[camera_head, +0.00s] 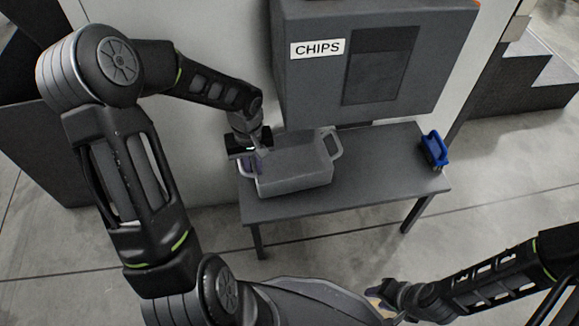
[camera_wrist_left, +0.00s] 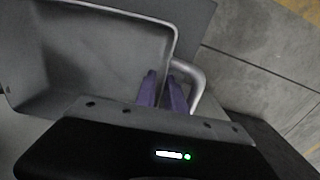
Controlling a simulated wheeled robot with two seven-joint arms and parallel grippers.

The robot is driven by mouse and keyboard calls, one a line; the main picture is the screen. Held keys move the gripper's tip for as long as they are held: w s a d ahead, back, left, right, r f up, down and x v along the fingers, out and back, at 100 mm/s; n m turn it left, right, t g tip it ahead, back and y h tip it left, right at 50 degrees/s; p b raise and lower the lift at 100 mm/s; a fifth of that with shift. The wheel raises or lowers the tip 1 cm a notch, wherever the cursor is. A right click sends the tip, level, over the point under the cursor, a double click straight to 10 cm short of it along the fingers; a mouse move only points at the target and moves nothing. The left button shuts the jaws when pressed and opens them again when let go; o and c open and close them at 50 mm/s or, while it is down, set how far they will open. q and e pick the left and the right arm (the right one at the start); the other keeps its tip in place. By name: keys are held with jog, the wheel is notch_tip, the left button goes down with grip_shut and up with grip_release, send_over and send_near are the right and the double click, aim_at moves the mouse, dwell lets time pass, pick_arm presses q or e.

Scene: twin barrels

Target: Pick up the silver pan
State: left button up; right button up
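The silver pan (camera_head: 294,166) is a grey rectangular pan with a loop handle at each end. It stands on the left part of a dark table (camera_head: 375,170). My left gripper (camera_head: 257,172) is at the pan's left end. In the left wrist view the pan (camera_wrist_left: 90,50) fills the upper left, and the two purple fingers (camera_wrist_left: 162,92) are at its handle (camera_wrist_left: 195,82). The fingers show a narrow gap, and whether they press on the handle cannot be told. My right gripper (camera_head: 378,300) is low in the head view, away from the table, its fingers partly hidden.
A large grey box marked CHIPS (camera_head: 370,60) stands behind and above the table, close over its back edge. A blue object (camera_head: 434,149) sits at the table's right end. The table's middle and front right are clear. Steps (camera_head: 525,75) are at the far right.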

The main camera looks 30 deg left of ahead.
dwell(0.5)
pick_arm(q)
grip_shut()
jog(key=shift+r, duration=0.2)
pick_arm(e)
jog(key=shift+r, duration=0.15)
dwell(1.2)
